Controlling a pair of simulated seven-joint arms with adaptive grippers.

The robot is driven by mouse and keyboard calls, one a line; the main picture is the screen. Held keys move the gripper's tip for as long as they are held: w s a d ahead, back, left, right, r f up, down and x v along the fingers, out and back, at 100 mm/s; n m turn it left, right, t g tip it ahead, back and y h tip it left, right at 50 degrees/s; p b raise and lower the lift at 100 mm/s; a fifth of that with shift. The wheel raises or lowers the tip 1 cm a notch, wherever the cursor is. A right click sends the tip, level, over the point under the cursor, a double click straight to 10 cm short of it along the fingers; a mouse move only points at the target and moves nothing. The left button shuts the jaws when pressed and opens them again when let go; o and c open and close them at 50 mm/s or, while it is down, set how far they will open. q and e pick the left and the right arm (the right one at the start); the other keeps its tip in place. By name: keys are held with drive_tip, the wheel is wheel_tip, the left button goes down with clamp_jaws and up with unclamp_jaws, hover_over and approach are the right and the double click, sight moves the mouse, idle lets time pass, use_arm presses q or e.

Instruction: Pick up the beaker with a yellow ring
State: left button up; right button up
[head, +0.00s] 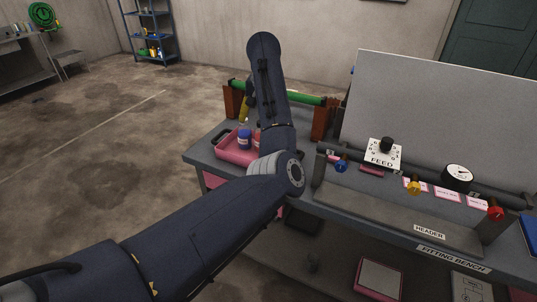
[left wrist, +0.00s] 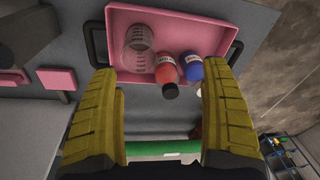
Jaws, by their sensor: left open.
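A pink tray (left wrist: 117,14) on the bench holds a clear graduated beaker (left wrist: 138,50), a red bottle (left wrist: 166,72) with a dark cap, and a blue bottle (left wrist: 192,67). The beaker is left of the bottles in the left wrist view; I cannot make out a yellow ring on it. My left gripper (left wrist: 160,80) is open and empty, its yellow fingers pointing towards the tray. In the head view the gripper (head: 246,106) is largely hidden by my arm, above the tray (head: 238,158) and blue bottle (head: 245,139). My right gripper is not in view.
The bench carries a green bar (head: 305,99) on brown posts, an upright grey panel (head: 440,115), a FEED knob plate (head: 384,153), a round gauge (head: 458,175) and coloured valve knobs right of the tray. Open floor lies to the left.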

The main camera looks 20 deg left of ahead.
use_arm(q)
drive_tip(key=shift+t+h, duration=0.4)
drive_tip(key=shift+h, duration=0.1)
drive_tip(key=shift+w+d+f, duration=0.45)
drive_tip(key=shift+w+f, duration=0.1)
drive_tip(key=shift+f, duration=1.95)
drive_tip(key=shift+w+d+f, duration=0.45)
drive_tip(key=shift+w+f, duration=0.05)
drive_tip(key=shift+f, duration=1.95)
drive_tip(key=shift+w+d+f, duration=0.45)
drive_tip(key=shift+w+f, duration=0.1)
drive_tip(key=shift+f, duration=1.95)
drive_tip(key=shift+c, duration=0.3)
drive_tip(key=c, duration=1.2)
drive_tip(key=shift+r, duration=0.15)
